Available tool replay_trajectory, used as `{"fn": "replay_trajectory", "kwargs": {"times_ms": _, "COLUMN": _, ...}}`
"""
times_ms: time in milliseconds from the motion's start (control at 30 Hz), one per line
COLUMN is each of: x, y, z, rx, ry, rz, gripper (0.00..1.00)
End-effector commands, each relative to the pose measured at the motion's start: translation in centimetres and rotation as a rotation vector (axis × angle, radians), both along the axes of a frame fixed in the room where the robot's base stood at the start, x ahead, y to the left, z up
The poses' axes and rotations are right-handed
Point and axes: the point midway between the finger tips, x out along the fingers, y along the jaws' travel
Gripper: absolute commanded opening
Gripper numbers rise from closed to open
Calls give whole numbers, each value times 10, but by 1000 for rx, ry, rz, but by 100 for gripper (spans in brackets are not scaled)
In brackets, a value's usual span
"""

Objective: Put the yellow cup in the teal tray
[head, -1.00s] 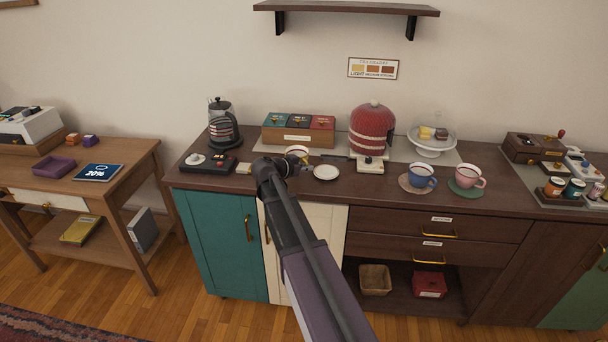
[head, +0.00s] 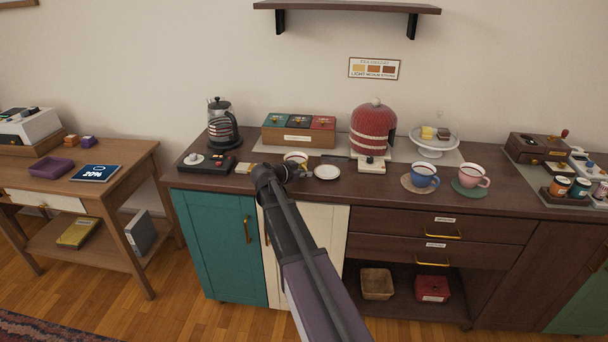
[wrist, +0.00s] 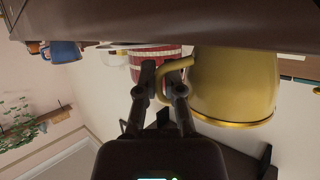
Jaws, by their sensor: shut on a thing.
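In the wrist view, my gripper (wrist: 164,82) is shut on the handle of the yellow cup (wrist: 235,85). The counter is at the top of that view, with the cup's rim pointing away from it. I see no teal tray in either view.
A white saucer (head: 327,172) lies right of my gripper. A scale (head: 205,163) and kettle (head: 222,125) are left, a tea box (head: 299,139) behind. A red domed thing (head: 373,130), blue cup (head: 423,176) and pink cup (head: 472,177) stand right. A purple tray (head: 52,168) is on the left table.

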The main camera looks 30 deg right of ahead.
Motion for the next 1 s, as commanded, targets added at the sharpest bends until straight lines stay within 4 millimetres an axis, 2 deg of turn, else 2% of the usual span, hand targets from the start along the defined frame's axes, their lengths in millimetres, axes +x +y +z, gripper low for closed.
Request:
{"fn": "replay_trajectory", "kwargs": {"times_ms": 33, "x": 0, "y": 0, "z": -2, "rx": 0, "ry": 0, "rz": 0, "gripper": 0}}
{"fn": "replay_trajectory", "kwargs": {"times_ms": 67, "x": 0, "y": 0, "z": -1, "rx": 0, "ry": 0, "rz": 0, "gripper": 19}}
{"fn": "replay_trajectory", "kwargs": {"times_ms": 100, "x": 0, "y": 0, "z": -1, "rx": 0, "ry": 0, "rz": 0, "gripper": 31}}
{"fn": "replay_trajectory", "kwargs": {"times_ms": 133, "x": 0, "y": 0, "z": -1, "rx": 0, "ry": 0, "rz": 0, "gripper": 40}}
{"fn": "replay_trajectory", "kwargs": {"times_ms": 167, "x": 0, "y": 0, "z": -1, "rx": 0, "ry": 0, "rz": 0, "gripper": 45}}
{"fn": "replay_trajectory", "kwargs": {"times_ms": 667, "x": 0, "y": 0, "z": -2, "rx": 0, "ry": 0, "rz": 0, "gripper": 45}}
{"fn": "replay_trajectory", "kwargs": {"times_ms": 867, "x": -5, "y": 14, "z": 7, "rx": 0, "ry": 0, "rz": 1, "gripper": 45}}
{"fn": "replay_trajectory", "kwargs": {"times_ms": 1000, "x": -11, "y": 30, "z": 17, "rx": 0, "ry": 0, "rz": 1, "gripper": 45}}
